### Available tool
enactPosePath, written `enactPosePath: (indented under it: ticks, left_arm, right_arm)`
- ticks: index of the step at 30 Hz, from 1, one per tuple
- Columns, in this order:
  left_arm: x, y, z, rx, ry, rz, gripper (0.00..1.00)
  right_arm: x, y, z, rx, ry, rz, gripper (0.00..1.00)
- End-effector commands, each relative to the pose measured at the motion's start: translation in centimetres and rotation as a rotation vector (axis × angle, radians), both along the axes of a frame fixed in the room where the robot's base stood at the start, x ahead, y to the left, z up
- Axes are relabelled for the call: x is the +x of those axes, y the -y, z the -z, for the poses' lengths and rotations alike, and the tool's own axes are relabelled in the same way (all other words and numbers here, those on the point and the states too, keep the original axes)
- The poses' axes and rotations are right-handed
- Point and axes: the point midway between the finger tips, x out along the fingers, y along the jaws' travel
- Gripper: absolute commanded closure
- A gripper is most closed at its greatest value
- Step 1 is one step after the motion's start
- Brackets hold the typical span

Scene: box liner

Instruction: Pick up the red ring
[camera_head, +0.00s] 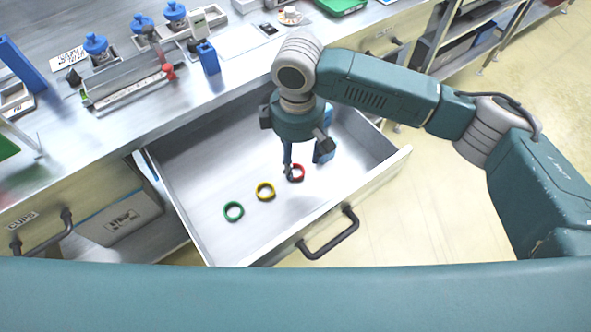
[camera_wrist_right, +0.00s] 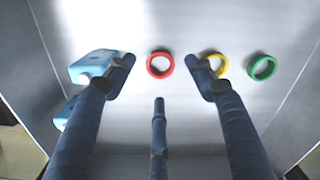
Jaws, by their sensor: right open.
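The red ring (camera_head: 297,172) lies flat on the floor of the open drawer (camera_head: 205,165), partly hidden by my gripper in the head view. In the right wrist view the red ring (camera_wrist_right: 160,64) shows whole, ahead of and between the spread fingers. My right gripper (camera_head: 291,172) points down over the drawer. It is open and empty in the right wrist view (camera_wrist_right: 160,80). I cannot tell whether a finger touches the ring. My left gripper is not in view.
A yellow ring (camera_head: 265,191) and a green ring (camera_head: 233,211) lie left of the red ring. Blue objects (camera_head: 325,152) lie in the drawer at the right, close to my gripper. The drawer walls and front handle (camera_head: 330,235) bound the space. The counter (camera_head: 130,115) above holds several items.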

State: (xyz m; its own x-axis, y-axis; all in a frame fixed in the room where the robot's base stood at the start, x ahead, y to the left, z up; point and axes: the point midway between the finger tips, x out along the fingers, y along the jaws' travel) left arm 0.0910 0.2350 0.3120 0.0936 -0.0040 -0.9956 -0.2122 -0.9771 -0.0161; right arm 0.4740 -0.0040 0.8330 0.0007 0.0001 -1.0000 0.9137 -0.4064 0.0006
Motion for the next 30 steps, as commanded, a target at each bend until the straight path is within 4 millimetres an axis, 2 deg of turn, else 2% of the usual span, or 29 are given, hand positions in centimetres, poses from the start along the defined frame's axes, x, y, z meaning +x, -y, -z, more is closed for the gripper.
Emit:
enactPosePath:
  ticks: [10,19,20,24,25,30]
  left_arm:
    - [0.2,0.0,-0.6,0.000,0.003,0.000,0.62]
    - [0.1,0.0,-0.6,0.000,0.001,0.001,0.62]
    - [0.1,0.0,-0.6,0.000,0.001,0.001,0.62]
    - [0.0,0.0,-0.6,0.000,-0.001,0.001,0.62]
    - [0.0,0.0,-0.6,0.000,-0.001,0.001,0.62]
    - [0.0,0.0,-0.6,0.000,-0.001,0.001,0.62]
  right_arm:
    - [0.1,0.1,4.5,-0.002,-0.001,0.001,0.46]
    - [0.2,0.0,5.2,0.000,0.001,-0.001,0.46]
    - [0.2,0.0,5.2,0.000,0.001,-0.001,0.48]
    - [0.2,0.0,5.2,0.000,0.001,0.000,0.76]
    - [0.2,0.0,5.2,0.000,0.001,0.000,0.78]
    - [0.2,0.0,5.2,0.000,0.001,0.000,0.79]
